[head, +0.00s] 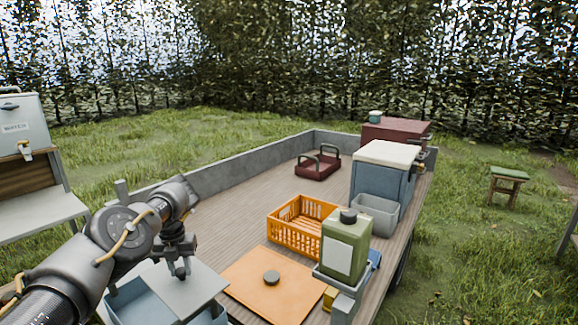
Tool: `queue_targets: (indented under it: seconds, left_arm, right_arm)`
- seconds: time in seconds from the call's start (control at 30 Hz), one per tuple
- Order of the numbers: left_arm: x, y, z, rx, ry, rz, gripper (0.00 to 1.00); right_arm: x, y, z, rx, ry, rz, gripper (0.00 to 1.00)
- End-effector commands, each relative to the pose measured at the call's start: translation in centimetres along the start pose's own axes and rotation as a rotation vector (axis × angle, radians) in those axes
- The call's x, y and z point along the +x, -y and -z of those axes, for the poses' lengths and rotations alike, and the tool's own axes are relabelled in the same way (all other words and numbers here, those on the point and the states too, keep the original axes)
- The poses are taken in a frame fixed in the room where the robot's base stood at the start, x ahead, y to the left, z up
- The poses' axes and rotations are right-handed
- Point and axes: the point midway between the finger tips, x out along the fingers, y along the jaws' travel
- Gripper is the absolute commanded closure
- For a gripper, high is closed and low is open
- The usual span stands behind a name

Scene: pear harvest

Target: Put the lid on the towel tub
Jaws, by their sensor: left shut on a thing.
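My left gripper (181,272) comes in from the left and points down, shut on the flat pale grey lid (203,287) at its upper side. The grip point itself is too small to make out clearly. A blue tub (118,297) is below and to the left of the lid at the bottom of the view. The lid overlaps part of it, and some of the tub's blue inside shows past the lid's left edge. I cannot tell whether lid and tub touch. Any towels inside are hidden. My right gripper is not in view.
An orange board with a dark knob (249,283) lies right of the lid on the wooden trailer bed (235,212). Beyond are an orange crate (290,236), a green jug (344,252), a grey bin (376,215) and a blue cooler (379,187). A water dispenser (18,125) stands left.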

Motion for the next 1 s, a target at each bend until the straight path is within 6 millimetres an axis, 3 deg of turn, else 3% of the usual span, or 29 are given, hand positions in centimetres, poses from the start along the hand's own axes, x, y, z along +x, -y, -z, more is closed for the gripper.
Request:
queue_targets:
  seconds: [0.57,0.77,1.0]
  left_arm:
    - [-0.4,0.7,2.6,0.232,-0.007,0.001,1.0]
    - [-0.9,1.2,5.4,0.482,-0.004,0.0,1.0]
    - [-1.7,2.5,11.1,0.995,-0.003,0.0,1.0]
  right_arm:
    - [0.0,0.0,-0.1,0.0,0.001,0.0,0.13]
    - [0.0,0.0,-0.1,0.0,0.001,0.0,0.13]
    - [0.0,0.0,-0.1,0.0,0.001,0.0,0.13]
